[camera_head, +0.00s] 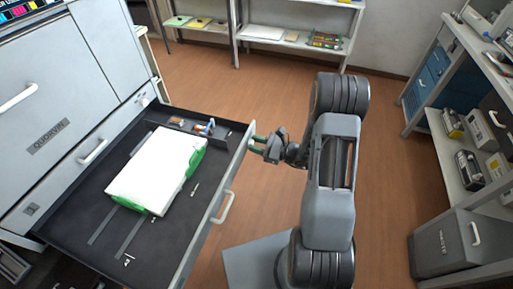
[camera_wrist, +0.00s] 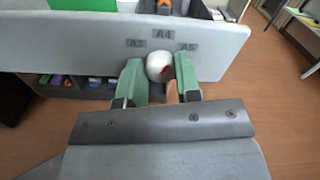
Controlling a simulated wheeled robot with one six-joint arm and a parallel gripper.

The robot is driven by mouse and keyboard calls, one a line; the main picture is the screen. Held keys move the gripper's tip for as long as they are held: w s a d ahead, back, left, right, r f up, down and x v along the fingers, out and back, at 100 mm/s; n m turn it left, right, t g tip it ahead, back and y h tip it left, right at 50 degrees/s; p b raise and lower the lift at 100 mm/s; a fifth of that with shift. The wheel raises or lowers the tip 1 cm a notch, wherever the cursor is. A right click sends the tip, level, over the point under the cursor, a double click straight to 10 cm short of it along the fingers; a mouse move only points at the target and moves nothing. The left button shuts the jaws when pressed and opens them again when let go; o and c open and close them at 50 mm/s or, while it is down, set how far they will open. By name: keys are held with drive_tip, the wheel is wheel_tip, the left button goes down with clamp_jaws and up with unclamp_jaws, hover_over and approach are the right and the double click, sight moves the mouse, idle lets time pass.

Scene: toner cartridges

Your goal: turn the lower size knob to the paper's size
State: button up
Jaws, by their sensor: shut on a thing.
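The size knob (camera_wrist: 157,64) is a small whitish knob with a red mark on its face, on the front panel (camera_wrist: 80,43) of the pulled-out paper drawer. Labels A3 (camera_wrist: 136,43), A4 (camera_wrist: 163,34) and A5 (camera_wrist: 188,47) arc around it, left to right. The red mark shows right of the knob's middle; I cannot tell exactly which label it points to. My gripper's green fingers (camera_wrist: 160,76) are shut on the knob, one on each side. In the head view my gripper (camera_head: 255,144) is at the drawer front, and the knob is hidden. White paper (camera_head: 157,168) with green wrapping lies in the drawer.
The drawer (camera_head: 75,235) juts out from the grey printer (camera_head: 62,110), with a handle (camera_head: 222,207) on its front. Shelves (camera_head: 460,140) with cartridges stand at the right, and more shelves (camera_head: 290,40) at the back.

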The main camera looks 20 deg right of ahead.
drive_tip(key=shift+f+n+b, duration=0.15)
drive_tip(key=shift+n+b, duration=1.9)
drive_tip(key=shift+n, duration=0.25)
drive_tip(key=o, duration=0.9)
drive_tip(key=v, duration=1.4)
drive_tip(key=shift+a, duration=0.1)
